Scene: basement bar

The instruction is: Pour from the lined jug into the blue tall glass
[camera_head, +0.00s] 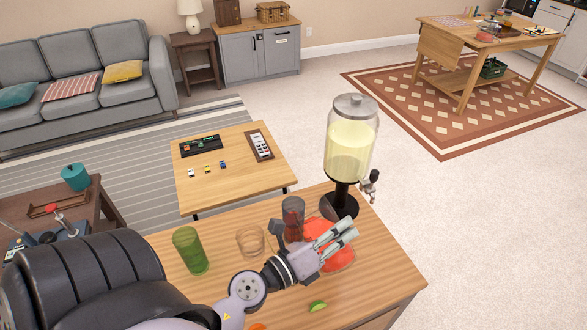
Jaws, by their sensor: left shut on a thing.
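My left gripper (345,234) reaches in from the lower left over the wooden table, its two fingers close together. It is shut on a translucent red vessel (341,257), which I take as the lined jug. Fingers cover much of it, so its lines and exact tilt cannot be told. Just left of it stands an upright tall dark glass (292,216), greyish above and reddish lower down. It may be the blue tall glass, but its blue is not clear. My right gripper is not in view.
A lime piece (317,306) lies near the front. A coffee table (230,180) stands beyond.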

